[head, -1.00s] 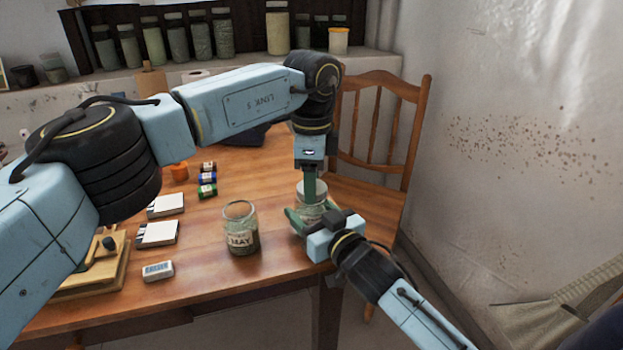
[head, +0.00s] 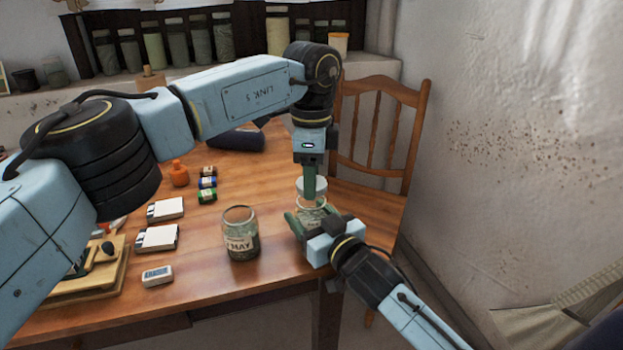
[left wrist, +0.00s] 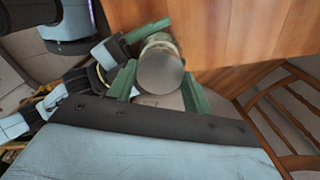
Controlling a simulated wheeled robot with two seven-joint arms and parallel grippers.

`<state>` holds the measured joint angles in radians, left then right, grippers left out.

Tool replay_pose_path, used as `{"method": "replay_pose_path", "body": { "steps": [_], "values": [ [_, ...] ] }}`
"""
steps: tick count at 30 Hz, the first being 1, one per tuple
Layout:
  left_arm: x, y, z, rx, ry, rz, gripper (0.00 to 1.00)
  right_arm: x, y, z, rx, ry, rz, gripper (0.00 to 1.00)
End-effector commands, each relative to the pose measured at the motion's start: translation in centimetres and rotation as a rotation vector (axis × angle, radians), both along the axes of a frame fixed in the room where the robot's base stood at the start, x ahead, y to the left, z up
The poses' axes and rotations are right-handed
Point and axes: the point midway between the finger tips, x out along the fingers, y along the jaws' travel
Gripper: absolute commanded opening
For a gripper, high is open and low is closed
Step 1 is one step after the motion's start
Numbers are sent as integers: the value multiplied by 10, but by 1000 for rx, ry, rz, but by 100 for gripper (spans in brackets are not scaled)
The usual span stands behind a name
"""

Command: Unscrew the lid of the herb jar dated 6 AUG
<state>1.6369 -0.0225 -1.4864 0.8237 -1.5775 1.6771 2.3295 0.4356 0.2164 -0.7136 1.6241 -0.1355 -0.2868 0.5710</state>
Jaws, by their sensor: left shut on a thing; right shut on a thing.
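The held herb jar (head: 312,214) is glass and stands upright near the table's right edge; its label date cannot be read. My right gripper (head: 308,224) is shut around its body from the front right. My left gripper (head: 311,182) points straight down and is shut on the pale grey lid (head: 318,185). The lid seems to sit slightly above the jar's rim; I cannot tell how large the gap is. In the left wrist view the lid (left wrist: 160,73) is a round disc between the green fingers, partly covering the jar (left wrist: 160,42).
An open jar (head: 240,240) labelled MAY stands left of the held jar. Farther left are white boxes (head: 158,238), an eraser (head: 157,276), small rolls (head: 207,183), an orange bottle (head: 179,174) and a wooden board (head: 95,285). A chair (head: 385,130) stands behind.

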Motion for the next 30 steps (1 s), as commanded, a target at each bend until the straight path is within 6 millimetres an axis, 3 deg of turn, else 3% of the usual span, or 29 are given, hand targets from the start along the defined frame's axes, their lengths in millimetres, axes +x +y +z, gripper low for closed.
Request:
{"method": "replay_pose_path", "body": {
  "steps": [13, 22, 29, 30],
  "values": [
    [0, 0, 5, 0, -1, -1, 23, 0, 0, -1, 0, 2, 0, 0],
    [0, -1, 38, -1, -2, -1, 23, 0, 0, -1, 0, 2, 0, 0],
    [0, 0, 42, 0, 0, 0, 23, 0, 0, -1, 0, 2, 0, 0],
    [0, 0, 42, 0, 0, 0, 23, 0, 0, -1, 0, 2, 0, 60]
  ]
}}
